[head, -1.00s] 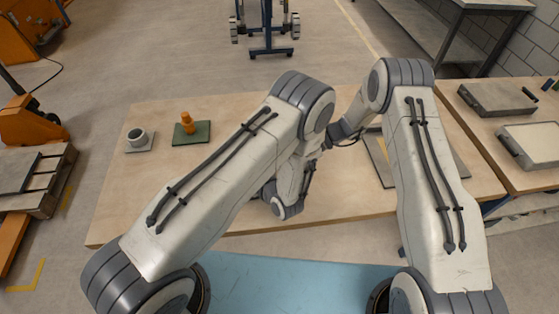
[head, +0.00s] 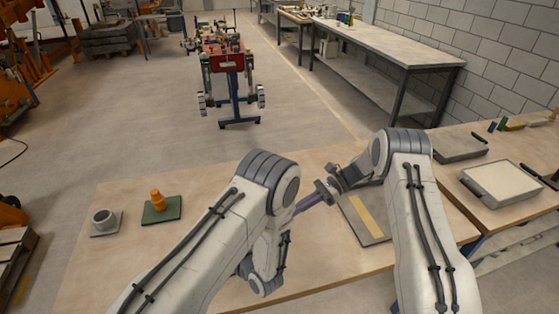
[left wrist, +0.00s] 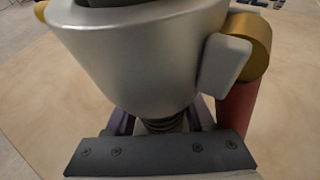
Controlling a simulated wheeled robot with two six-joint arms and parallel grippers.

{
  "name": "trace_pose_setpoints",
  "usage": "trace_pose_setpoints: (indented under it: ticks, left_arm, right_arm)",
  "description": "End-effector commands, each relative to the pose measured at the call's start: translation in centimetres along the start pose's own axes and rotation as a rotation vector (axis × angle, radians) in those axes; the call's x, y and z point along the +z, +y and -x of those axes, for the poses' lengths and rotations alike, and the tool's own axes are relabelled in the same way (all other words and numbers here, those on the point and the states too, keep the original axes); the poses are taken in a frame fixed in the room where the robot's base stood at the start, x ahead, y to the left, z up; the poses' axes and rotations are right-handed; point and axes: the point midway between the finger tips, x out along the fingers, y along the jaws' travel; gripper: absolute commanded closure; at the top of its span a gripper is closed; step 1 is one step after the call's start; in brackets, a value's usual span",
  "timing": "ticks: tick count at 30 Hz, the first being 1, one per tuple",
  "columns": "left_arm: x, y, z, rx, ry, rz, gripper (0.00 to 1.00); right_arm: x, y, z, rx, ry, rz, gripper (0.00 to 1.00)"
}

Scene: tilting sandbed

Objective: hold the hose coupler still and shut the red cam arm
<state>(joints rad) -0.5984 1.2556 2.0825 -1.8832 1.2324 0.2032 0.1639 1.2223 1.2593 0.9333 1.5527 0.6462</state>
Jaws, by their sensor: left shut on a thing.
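The hose coupler (left wrist: 150,60) fills the top of the left wrist view as a smooth silver metal body. A brass-coloured pivot (left wrist: 258,45) is on its right and another brass part on its left. The red cam arm (left wrist: 236,105) hangs down on the right side, partly out along the body. My left gripper (left wrist: 163,122) is shut on the coupler's lower, ribbed end, behind a dark plate. In the head view my left arm hides the coupler. My right gripper (head: 336,182) is small and dark there, beyond the left forearm; its jaws are unclear.
A grey board with a yellow strip (head: 368,216) lies by my right arm.

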Motion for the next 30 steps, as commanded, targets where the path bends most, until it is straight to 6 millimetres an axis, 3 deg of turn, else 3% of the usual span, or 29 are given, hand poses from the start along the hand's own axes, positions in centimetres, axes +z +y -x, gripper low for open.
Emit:
trace_pose_setpoints:
  ticks: [4, 5, 6, 7, 19, 30]
  left_arm:
    - [0.0, 0.1, 0.0, 0.002, 0.0, 0.0, 1.0]
    - [0.0, 0.1, 0.0, 0.002, 0.0, -0.001, 0.35]
    - [0.0, 0.1, 0.0, 0.002, 0.0, -0.001, 0.2]
    - [0.0, 0.1, 0.0, 0.002, 0.0, -0.001, 0.11]
    - [0.0, -0.1, 0.8, -0.001, 0.001, -0.001, 0.11]
    - [0.0, -0.2, 8.2, -0.006, 0.001, -0.002, 0.11]
  right_arm:
    - [0.0, 0.0, 0.0, 0.0, 0.0, 0.0, 1.0]
    - [0.0, 0.0, 0.0, 0.0, 0.0, 0.0, 1.0]
    - [0.0, 0.0, 0.0, 0.0, 0.0, 0.0, 1.0]
    - [0.0, 0.0, 0.0, 0.0, 0.0, 0.0, 1.0]
    - [0.0, 0.0, 0.0, 0.0, 0.0, 0.0, 1.0]
    - [0.0, 0.0, -0.1, 0.0, 0.001, 0.0, 1.0]
